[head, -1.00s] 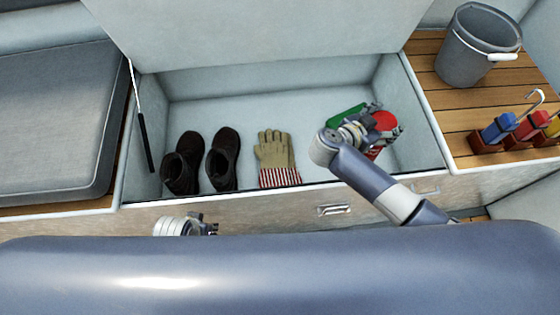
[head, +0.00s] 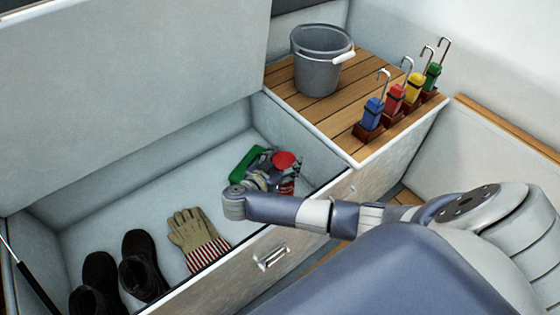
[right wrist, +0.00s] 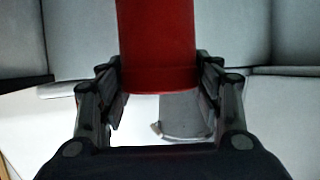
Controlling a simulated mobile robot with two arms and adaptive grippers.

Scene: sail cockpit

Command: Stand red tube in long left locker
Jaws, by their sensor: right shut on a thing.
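My right gripper (head: 268,175) is inside the open locker (head: 150,175), near its right end, shut on the red tube (head: 286,160). The tube's round red top shows above the fingers in the head view and looks roughly upright; the arm and fingers hide much of its body. In the right wrist view the red tube (right wrist: 157,45) sits between both fingers. I cannot tell whether its lower end touches the locker floor. My left gripper is out of view.
A green object (head: 243,163) is beside the gripper. A glove (head: 196,238) and dark boots (head: 143,265) lie left in the locker. The raised lid (head: 130,80) stands behind. A bucket (head: 318,75) and several coloured handles in a rack stand on the slatted bench (head: 345,118).

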